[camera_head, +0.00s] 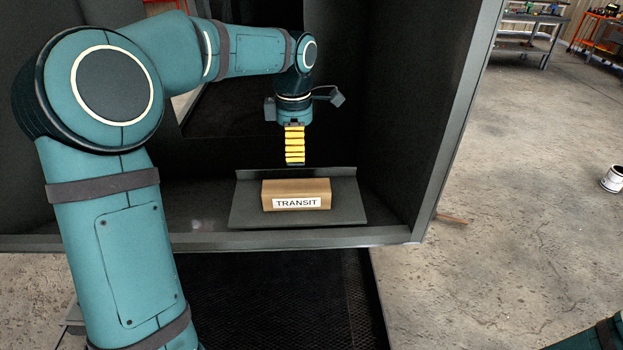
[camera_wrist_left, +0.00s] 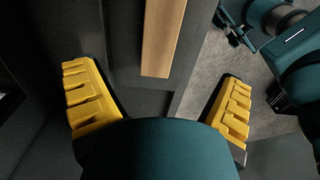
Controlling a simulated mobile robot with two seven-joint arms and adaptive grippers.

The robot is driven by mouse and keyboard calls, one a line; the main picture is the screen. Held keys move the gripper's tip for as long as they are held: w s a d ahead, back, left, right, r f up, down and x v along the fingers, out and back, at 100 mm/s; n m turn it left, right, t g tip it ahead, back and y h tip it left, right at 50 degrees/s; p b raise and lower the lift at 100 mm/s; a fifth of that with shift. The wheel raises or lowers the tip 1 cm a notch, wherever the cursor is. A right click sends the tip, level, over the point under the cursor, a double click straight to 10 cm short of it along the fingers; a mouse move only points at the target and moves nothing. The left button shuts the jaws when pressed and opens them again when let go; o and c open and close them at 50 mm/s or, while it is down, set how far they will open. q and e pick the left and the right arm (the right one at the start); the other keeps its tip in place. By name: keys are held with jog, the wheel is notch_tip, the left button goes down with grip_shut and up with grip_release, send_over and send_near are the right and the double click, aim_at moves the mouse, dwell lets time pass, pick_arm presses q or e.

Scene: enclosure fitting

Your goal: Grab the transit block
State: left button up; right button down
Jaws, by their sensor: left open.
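The transit block (camera_head: 296,188) is a light brown wooden bar with a white TRANSIT label on its front. It lies on a grey plate (camera_head: 345,210) inside the dark enclosure. My left gripper (camera_head: 295,162) points down above and slightly behind the block, apart from it. In the left wrist view, its two yellow fingers stand wide apart and my left gripper (camera_wrist_left: 155,100) is empty. The block (camera_wrist_left: 162,38) shows there between and beyond the fingers, at the top.
The enclosure's right wall (camera_head: 450,130) and front lip (camera_head: 300,238) bound the space around the plate. The plate has a raised back edge. A white can (camera_head: 613,179) stands on the concrete floor at the far right. Workbenches stand at the back right.

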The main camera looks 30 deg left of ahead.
aim_at(296, 186)
pick_arm(q)
notch_tip(296, 186, down, 8)
jog(key=shift+s+a+r+b, duration=0.1)
jog(key=shift+s+r+b, duration=0.1)
jog(key=shift+b, duration=0.1)
jog(key=shift+w+f, duration=0.1)
jog(key=shift+f, duration=2.8)
jog(key=c, duration=1.4)
